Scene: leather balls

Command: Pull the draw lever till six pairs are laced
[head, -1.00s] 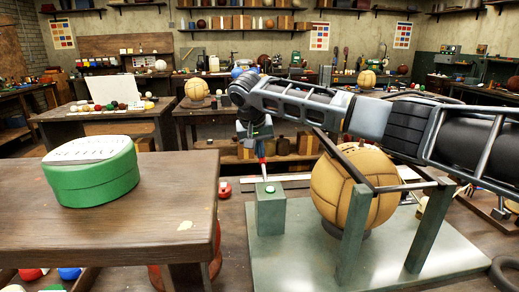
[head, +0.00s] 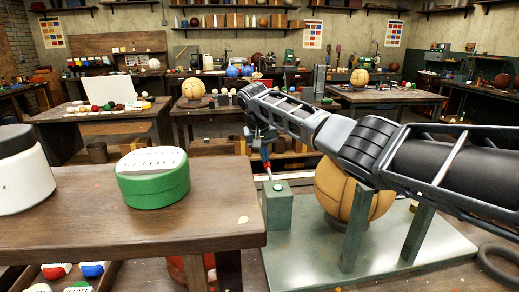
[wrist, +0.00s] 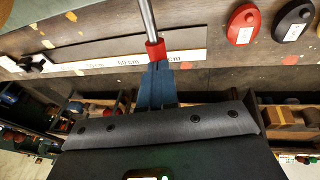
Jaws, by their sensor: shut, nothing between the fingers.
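The draw lever is a metal rod with a red grip (head: 266,155), standing on a small green box (head: 278,206). In the wrist view the red grip (wrist: 155,49) lies right at the tips of my blue fingers. My gripper (wrist: 157,84) is shut with nothing between its fingers; I cannot tell whether the tips touch the grip. In the head view my gripper (head: 263,138) is just above the lever. The tan leather ball (head: 345,193) sits in a green frame (head: 355,232) on a green base plate. My arm hides its top, so no lacing shows.
A green tin (head: 153,184) and a white jar (head: 25,178) stand on the near wooden table (head: 100,225) at left. A measuring strip (wrist: 110,58) lies beyond my gripper, with a red object (wrist: 243,24) and a black one (wrist: 293,26) beside it. Other benches stand behind.

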